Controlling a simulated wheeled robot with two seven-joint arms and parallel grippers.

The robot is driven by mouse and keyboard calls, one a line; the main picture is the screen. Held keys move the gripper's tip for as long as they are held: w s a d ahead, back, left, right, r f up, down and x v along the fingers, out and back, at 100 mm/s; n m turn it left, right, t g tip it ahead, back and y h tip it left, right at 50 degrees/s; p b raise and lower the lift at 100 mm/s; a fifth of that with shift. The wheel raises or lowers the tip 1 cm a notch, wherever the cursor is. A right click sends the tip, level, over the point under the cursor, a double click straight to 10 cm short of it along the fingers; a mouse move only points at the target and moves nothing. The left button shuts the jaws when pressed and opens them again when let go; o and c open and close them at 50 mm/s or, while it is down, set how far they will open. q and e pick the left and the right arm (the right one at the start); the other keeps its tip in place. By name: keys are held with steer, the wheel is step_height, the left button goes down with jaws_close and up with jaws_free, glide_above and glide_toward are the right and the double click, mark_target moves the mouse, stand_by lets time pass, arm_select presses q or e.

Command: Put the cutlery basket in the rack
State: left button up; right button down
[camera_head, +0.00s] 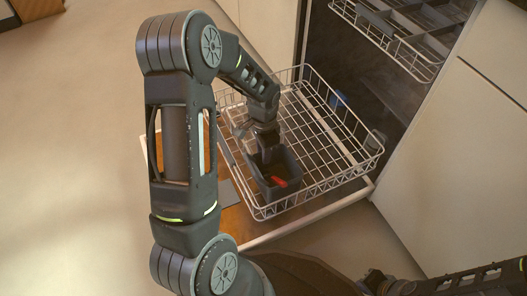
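The dark grey cutlery basket (288,166) is at the left side of the wire rack (322,128), within its outline and close to its left wall. A red piece lies in it. I cannot tell whether its base rests on the wires. My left gripper (268,154) reaches down from above to the middle of the basket; dark on dark, its fingers and any grip on the basket are not clear. My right arm is low at the right, its wrist end (375,283) near the bottom edge, away from the basket; its finger state is unclear.
The rack sits over the open dishwasher door (233,218). An upper rack (404,43) hangs inside the dishwasher at the top right. White cabinet fronts (452,170) stand at the right. A small clear item (376,140) is at the rack's right corner. The floor at left is clear.

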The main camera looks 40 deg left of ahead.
arm_select(q)
step_height(320, 180, up, 12)
steer(key=p, duration=0.6)
steer(key=shift+r, duration=0.15)
stand_by(0.4)
